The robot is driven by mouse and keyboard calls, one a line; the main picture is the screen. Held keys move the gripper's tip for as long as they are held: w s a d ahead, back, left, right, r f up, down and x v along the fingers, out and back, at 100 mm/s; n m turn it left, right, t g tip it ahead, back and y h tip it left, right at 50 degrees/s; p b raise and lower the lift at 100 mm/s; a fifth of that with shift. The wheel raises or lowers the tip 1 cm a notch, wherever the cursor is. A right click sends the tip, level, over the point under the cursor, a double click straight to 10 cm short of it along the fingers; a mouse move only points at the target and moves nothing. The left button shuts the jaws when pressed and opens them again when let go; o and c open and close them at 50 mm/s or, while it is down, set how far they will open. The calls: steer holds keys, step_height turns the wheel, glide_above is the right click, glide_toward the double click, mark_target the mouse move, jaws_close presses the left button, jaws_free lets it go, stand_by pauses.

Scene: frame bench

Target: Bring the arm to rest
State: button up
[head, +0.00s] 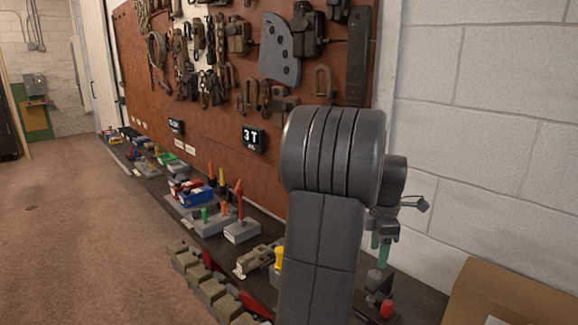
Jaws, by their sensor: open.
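My arm stands large in the middle right of the head view, in front of the bench. My gripper (380,250) shows small just to the right of it, pointing down, with two green fingers apart. I see nothing between the fingers. It is above the right end of the bench (425,298), over a grey piece (378,282) and a red piece (386,309). My arm hides part of the bench and board behind it.
A brown board (222,128) hung with tools and clamps stands behind the bench. Blocks with coloured pegs, including a blue block (198,194), line the bench. A cardboard box (510,298) is at the lower right. The floor (80,230) at left is clear.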

mark_target(375, 274)
step_height(375, 274, down, 9)
steer(key=shift+r, duration=0.2)
stand_by(0.4)
